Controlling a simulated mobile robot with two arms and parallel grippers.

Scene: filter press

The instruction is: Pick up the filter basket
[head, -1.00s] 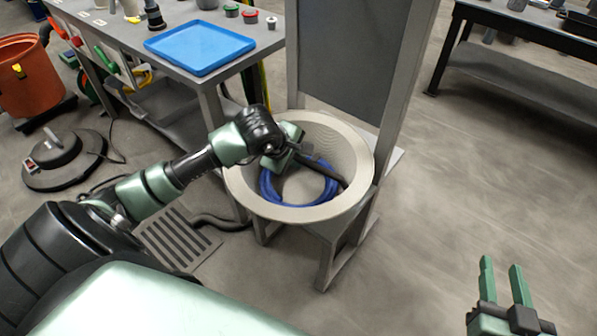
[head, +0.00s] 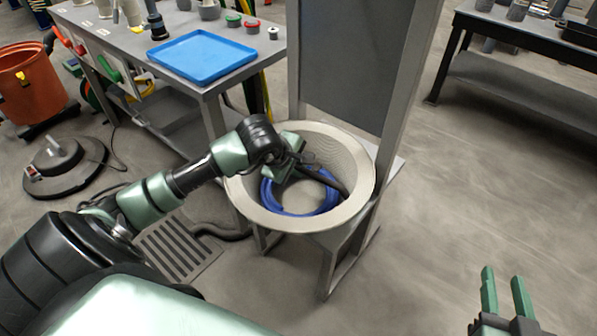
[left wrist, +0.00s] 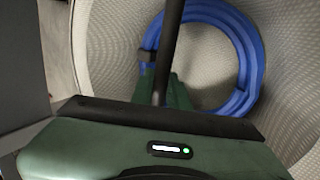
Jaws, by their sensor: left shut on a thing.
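The filter basket (head: 362,172) is a wide, pale round tub with a mesh-like inner wall, standing on a grey stand. Its inside also shows in the left wrist view (left wrist: 110,50). A blue coil or ring (head: 322,207) lies inside at the bottom. My left gripper (left wrist: 158,92) reaches down into the basket, its fingers shut around a dark bar (left wrist: 170,45) that runs across toward the far right wall. How the bar joins the basket is hidden. My right gripper (head: 505,292) is open and empty at the lower right, apart from everything.
A grey upright panel (head: 350,65) rises behind the basket. A bench with a blue tray (head: 203,57) stands at the left rear. An orange bucket (head: 35,85) and a round dark base (head: 65,165) are farther left.

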